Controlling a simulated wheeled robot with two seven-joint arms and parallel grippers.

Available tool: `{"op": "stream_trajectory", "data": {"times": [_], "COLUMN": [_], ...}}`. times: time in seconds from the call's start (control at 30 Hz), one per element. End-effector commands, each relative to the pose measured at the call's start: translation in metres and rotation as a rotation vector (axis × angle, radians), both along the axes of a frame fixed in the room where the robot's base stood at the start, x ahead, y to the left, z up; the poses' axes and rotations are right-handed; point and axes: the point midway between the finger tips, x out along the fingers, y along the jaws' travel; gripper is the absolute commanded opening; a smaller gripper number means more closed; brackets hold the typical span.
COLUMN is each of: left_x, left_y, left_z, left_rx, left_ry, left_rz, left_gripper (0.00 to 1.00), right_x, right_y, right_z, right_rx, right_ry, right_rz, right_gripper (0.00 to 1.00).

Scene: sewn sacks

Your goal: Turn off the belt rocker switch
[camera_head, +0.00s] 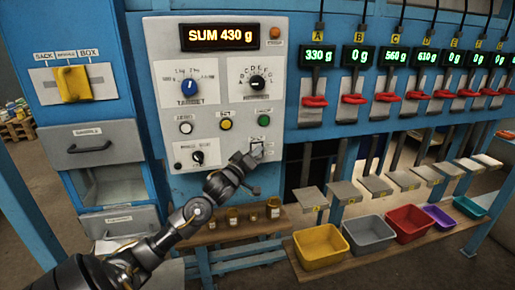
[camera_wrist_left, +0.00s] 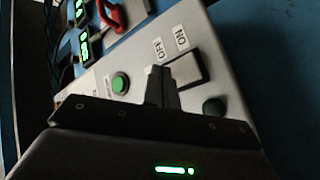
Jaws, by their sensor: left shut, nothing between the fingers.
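The belt rocker switch (camera_head: 257,149) sits at the lower right of the grey control panel (camera_head: 215,55), partly behind my gripper in the head view. In the left wrist view the rocker (camera_wrist_left: 187,68) is pale, in a dark frame, with ON and OFF labels beside it. My left gripper (camera_head: 248,161) is shut and empty, its fingertips at the switch. In the left wrist view its fingertips (camera_wrist_left: 158,73) overlap the rocker's OFF-side end; I cannot tell whether they touch it. My right gripper is in neither view.
A green button (camera_wrist_left: 120,83) and a dark green round part (camera_wrist_left: 213,106) flank the switch. The display (camera_head: 220,37) reads SUM 430 g. Small jars (camera_head: 252,214) stand on a shelf below; coloured bins (camera_head: 321,247) stand lower right.

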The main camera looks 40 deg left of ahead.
Motion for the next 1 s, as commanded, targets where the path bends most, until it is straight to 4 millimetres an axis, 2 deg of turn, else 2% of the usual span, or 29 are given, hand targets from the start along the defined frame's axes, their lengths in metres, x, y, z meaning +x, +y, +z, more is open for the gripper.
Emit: {"op": "stream_trajectory", "data": {"times": [0.5,0.83,1.0], "left_x": [-0.008,-0.009,-0.016], "left_y": [-0.013,-0.014,-0.024], "left_z": [-0.001,-0.002,-0.003], "left_rx": [-0.001,0.000,-0.002], "left_ry": [0.000,0.001,0.000], "left_rz": [-0.002,-0.001,-0.002], "left_gripper": [0.00,0.00,0.00], "right_x": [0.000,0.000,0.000], "right_y": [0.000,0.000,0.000], "right_z": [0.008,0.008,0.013], "right_rx": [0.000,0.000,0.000], "right_ry": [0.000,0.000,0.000], "right_rz": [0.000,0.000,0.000], "right_gripper": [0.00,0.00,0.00]}}
